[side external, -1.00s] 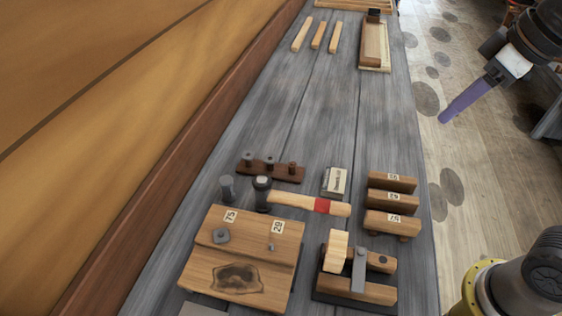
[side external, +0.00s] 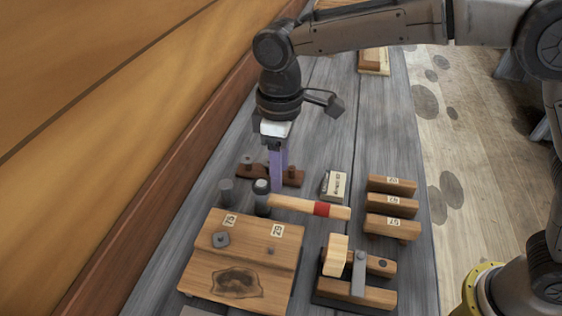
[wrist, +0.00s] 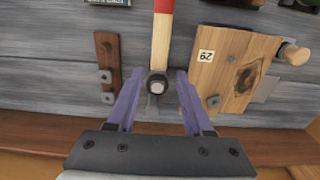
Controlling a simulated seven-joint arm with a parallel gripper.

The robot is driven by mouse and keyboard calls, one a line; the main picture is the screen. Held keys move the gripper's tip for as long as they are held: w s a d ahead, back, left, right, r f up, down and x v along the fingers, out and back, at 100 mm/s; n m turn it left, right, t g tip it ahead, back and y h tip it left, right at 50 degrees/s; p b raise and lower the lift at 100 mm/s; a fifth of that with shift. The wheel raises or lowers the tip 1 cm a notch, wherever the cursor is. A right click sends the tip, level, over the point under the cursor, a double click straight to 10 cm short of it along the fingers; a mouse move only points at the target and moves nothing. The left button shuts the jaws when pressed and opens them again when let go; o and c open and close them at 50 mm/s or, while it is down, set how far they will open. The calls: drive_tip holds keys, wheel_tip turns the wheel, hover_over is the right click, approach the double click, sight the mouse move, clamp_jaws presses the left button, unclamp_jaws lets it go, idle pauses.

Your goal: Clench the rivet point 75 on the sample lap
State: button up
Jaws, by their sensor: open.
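The sample lap is a wooden board (side external: 275,284) with labels "75" and "29". The rivet at point 75 (side external: 221,239) is a small grey stub on a square plate beside its label. Only the "29" part of the board (wrist: 235,75) shows clearly in the wrist view. A hammer (side external: 292,203) with a dark head and a red-banded wooden handle lies behind the board. My gripper (side external: 277,187) is open, pointing down by the hammer. In the wrist view the hammer head (wrist: 157,86) shows between my purple fingers (wrist: 160,77). No contact is visible.
The orange hull borders the left.

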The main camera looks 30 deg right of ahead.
sight(280, 197)
drive_tip(key=shift+f, duration=4.3)
clamp_jaws()
drive_tip(key=shift+r, duration=0.1)
drive_tip(key=shift+w+r, duration=0.1)
drive_tip(key=shift+r, duration=0.6)
